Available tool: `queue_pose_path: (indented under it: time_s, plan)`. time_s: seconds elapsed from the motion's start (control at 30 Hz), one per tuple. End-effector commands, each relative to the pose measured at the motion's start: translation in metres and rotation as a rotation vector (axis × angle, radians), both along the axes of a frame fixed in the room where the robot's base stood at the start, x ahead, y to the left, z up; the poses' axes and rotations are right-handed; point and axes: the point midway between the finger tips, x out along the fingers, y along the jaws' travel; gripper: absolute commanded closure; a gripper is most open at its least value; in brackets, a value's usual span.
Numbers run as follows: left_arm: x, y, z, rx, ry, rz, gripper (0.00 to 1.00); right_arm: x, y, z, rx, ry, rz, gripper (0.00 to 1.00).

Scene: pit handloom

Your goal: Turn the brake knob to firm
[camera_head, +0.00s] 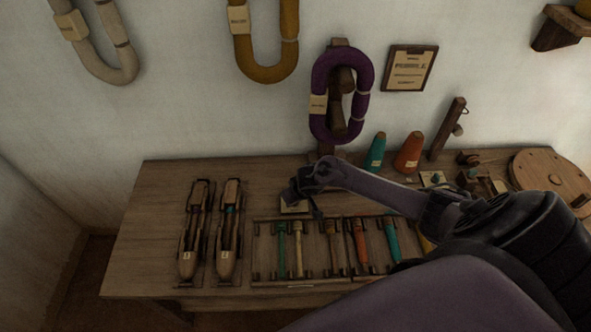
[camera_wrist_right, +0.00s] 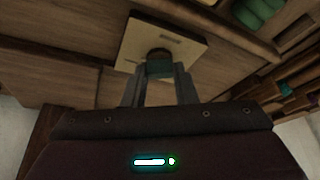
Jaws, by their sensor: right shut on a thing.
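My right gripper (camera_head: 303,203) reaches in from the right in the head view, low over the table near a small cream plate (camera_head: 292,208). A dark round part shows just beyond the knob, against the cream plate (camera_wrist_right: 183,38). I take this to be the brake knob; the plate's markings are too small to read, so its setting cannot be told. In the head view the knob is hidden by the gripper. My left gripper is in neither view.
Two wooden shuttles (camera_head: 229,240) lie left of the plate on the table (camera_head: 150,228). A rack (camera_head: 313,268) of several coloured bobbins lies in front. Teal (camera_head: 376,153) and orange (camera_head: 409,153) cones stand behind my forearm. A purple yarn hank (camera_head: 318,85) hangs on the wall.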

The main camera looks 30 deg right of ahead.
Motion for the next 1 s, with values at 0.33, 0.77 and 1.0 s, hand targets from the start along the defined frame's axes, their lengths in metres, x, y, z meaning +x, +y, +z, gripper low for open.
queue_pose_path:
  time_s: [0.33, 0.77, 1.0]
  plan:
    - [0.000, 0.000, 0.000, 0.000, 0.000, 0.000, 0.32, 0.001, -0.001, 0.001, 0.001, -0.003, -0.005, 0.69]
    - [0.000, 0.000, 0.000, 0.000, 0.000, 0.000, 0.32, 0.000, 0.000, 0.002, 0.001, -0.001, -0.002, 0.53]
    - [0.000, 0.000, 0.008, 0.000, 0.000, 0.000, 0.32, -0.012, -0.001, 0.030, 0.000, -0.002, 0.001, 0.53]
